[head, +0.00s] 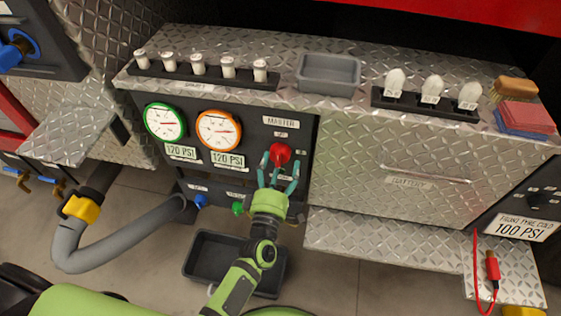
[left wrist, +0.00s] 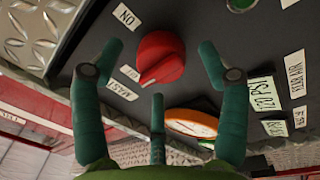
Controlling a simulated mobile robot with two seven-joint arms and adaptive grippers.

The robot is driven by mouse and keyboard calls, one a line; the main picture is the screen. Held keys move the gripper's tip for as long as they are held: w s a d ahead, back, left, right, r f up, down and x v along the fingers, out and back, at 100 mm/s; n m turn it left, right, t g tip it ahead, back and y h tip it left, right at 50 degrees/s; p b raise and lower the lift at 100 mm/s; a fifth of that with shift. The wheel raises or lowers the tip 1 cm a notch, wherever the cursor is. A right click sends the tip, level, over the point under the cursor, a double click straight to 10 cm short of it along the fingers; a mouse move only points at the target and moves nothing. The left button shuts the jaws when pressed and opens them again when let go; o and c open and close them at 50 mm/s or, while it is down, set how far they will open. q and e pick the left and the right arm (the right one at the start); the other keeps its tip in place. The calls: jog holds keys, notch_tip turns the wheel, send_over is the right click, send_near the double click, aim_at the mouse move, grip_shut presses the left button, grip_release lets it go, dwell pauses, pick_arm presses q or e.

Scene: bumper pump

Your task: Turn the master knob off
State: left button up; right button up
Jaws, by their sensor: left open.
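The red master knob (head: 280,153) is on the dark panel below the MASTER label (head: 281,120). In the left wrist view, the knob (left wrist: 160,57) has a ridge with a pale mark at its lower left, near a small label (left wrist: 130,72) that I cannot read surely. My left gripper (head: 279,172) is open in front of the knob. In the left wrist view, its fingers (left wrist: 160,62) are spread around the knob with gaps visible at the sides; I cannot tell whether any touches it. My right gripper is out of view.
A green-ringed gauge (head: 164,122) and an orange-ringed gauge (head: 219,130) are left of the knob. A black bin (head: 204,256) is on the floor below, beside a grey hose (head: 120,235).

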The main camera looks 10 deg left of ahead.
pick_arm(q)
jog(key=s, duration=1)
jog(key=shift+f, duration=0.4)
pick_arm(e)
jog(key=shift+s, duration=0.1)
pick_arm(q)
jog(key=shift+d, duration=0.1)
jog(key=s+a+f+m+g+h+p, duration=0.1)
jog(key=s+f+m+g+p, duration=0.35)
jog(key=f, duration=0.65)
jog(key=s+a+f+m+g+h+p, duration=0.1)
jog(key=s+f+m+g+h+p, duration=0.1)
jog(key=s+f+m+g, duration=0.55)
jog(key=s+a+f+m+g+y+p, duration=0.1)
jog(key=s+a+f, duration=0.4)
jog(key=s, duration=0.5)
jog(key=s+a+f+m+g+y+p, duration=0.2)
jog(key=s+a+f+m+g, duration=0.2)
jog(key=s+f, duration=0.3)
jog(key=s+a, duration=0.1)
jog(key=s, duration=0.2)
jog(key=shift+s+a+m+g+p, duration=0.2)
jog(key=shift+s+m+g+p, duration=0.1)
jog(key=shift+m+g+p, duration=0.1)
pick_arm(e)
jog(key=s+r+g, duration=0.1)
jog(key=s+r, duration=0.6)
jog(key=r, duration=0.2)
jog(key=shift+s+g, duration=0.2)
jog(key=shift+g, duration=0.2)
